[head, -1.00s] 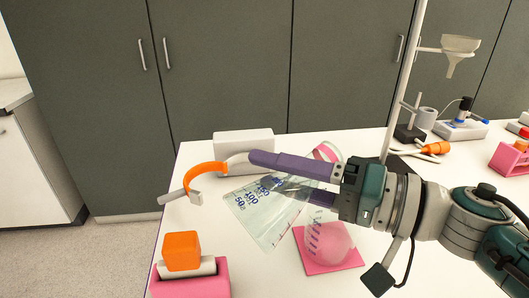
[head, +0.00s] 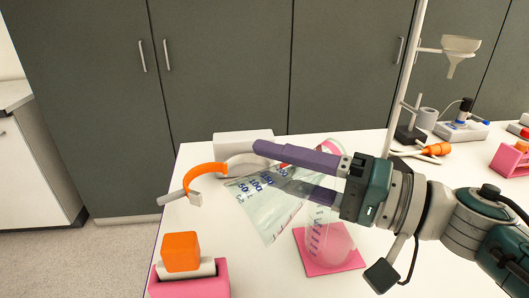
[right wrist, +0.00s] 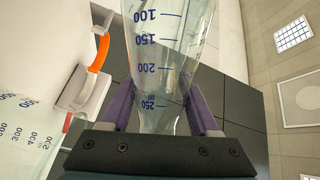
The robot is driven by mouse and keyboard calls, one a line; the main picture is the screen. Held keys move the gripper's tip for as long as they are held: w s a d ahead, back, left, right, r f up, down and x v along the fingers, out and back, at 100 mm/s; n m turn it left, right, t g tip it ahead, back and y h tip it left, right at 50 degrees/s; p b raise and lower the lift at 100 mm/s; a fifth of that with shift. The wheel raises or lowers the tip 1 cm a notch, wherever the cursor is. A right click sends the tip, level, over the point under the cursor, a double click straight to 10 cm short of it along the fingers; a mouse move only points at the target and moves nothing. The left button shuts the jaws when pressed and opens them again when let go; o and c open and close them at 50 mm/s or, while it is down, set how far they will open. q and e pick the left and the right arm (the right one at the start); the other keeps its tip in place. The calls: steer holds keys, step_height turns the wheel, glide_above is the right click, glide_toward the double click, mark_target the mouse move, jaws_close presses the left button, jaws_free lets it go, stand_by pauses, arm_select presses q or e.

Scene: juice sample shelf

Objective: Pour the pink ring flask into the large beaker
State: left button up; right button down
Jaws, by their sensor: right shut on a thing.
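My right gripper (head: 297,170) is shut on the neck of a clear glass flask (head: 262,205) with blue marks. The flask is tipped well over, with its wide end toward the lower left in the head view. In the right wrist view the flask (right wrist: 158,60) lies between the fingers. A pink band (head: 331,146) shows behind the gripper; I cannot tell for sure that it is the flask's ring. The large beaker (head: 330,245) stands on a pink mat (head: 318,267), below the gripper. It also shows in the right wrist view (right wrist: 25,125). Whether liquid is flowing is unclear. My left gripper is out of view.
An orange curved handle (head: 200,175) lies left of the flask, near a white box (head: 240,146). An orange block (head: 181,252) sits in a pink holder (head: 190,285) at the front left. A stand (head: 401,80) with a funnel (head: 458,52) rises behind my right arm.

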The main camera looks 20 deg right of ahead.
steer(key=shift+w+d+r+m+p, duration=0.1)
steer(key=shift+d+r+m+p, duration=0.25)
steer(key=shift+d+r+m, duration=0.15)
stand_by(0.7)
steer(key=shift+d+f+m+t+y, duration=0.1)
steer(key=shift+f+m+t+y, duration=0.3)
steer(key=shift+m, duration=0.5)
stand_by(2.1)
steer(key=shift+d+r+m+t, duration=0.1)
steer(key=shift+r+m+t, duration=0.25)
steer(key=shift+m+t, duration=0.05)
stand_by(1.1)
